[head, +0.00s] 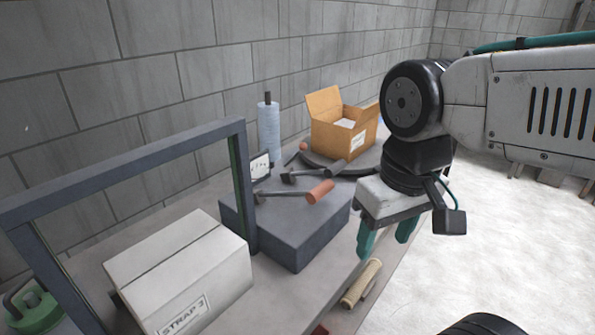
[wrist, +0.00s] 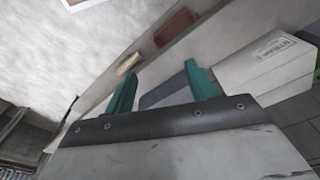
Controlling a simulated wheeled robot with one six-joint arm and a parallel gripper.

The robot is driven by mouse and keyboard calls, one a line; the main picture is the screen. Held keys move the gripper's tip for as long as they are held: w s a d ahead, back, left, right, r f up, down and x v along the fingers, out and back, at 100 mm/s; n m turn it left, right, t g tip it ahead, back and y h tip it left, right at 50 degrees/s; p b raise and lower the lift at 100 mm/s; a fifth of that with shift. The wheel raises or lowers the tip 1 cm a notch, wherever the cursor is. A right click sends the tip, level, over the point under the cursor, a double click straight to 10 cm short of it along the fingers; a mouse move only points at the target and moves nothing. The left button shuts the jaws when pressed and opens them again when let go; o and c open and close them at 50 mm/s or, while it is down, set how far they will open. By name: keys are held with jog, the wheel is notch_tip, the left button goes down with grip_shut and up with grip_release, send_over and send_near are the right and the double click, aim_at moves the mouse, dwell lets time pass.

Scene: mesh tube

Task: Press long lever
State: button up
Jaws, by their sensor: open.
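A lever with an orange-red grip (head: 321,191) and a dark shaft lies nearly flat over the dark grey block (head: 297,238) on the bench. A second lever with a dark grip (head: 333,170) lies just behind it. I cannot tell for certain which of the two is the long one. My gripper (head: 386,238) is open and empty. It hangs to the right of the block and the orange-red grip, pointing down, apart from both levers. Its two green fingers also show in the wrist view (wrist: 161,76), where no lever can be made out.
A dark frame (head: 240,180) rises left of the block, with a white box (head: 180,270) beside it. An open cardboard box (head: 345,130) and a blue roll (head: 269,135) stand behind. A tan cylinder (head: 361,284) lies near the bench edge.

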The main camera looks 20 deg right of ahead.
jog(key=shift+w+f, duration=0.1)
jog(key=shift+w, duration=0.3)
jog(key=c, duration=0.5)
jog(key=shift+n+g, duration=0.4)
jog(key=shift+g, duration=0.1)
jog(key=w, duration=0.1)
jog(key=w+r, duration=0.1)
jog(key=w, duration=0.2)
jog(key=shift+a+r, duration=0.1)
jog(key=shift+r, duration=0.2)
grip_shut()
jog(key=w+r+n, duration=0.5)
jog(key=w+n, duration=0.4)
jog(key=n, duration=0.2)
jog(key=w+r+n+g, duration=0.1)
jog(key=w+r+n, duration=0.4)
jog(key=w+n, duration=0.4)
jog(key=shift+w+a+r+n+g+h, duration=0.2)
jog(key=shift+w+r+n+g+h, duration=0.15)
jog(key=shift+n, duration=1.05)
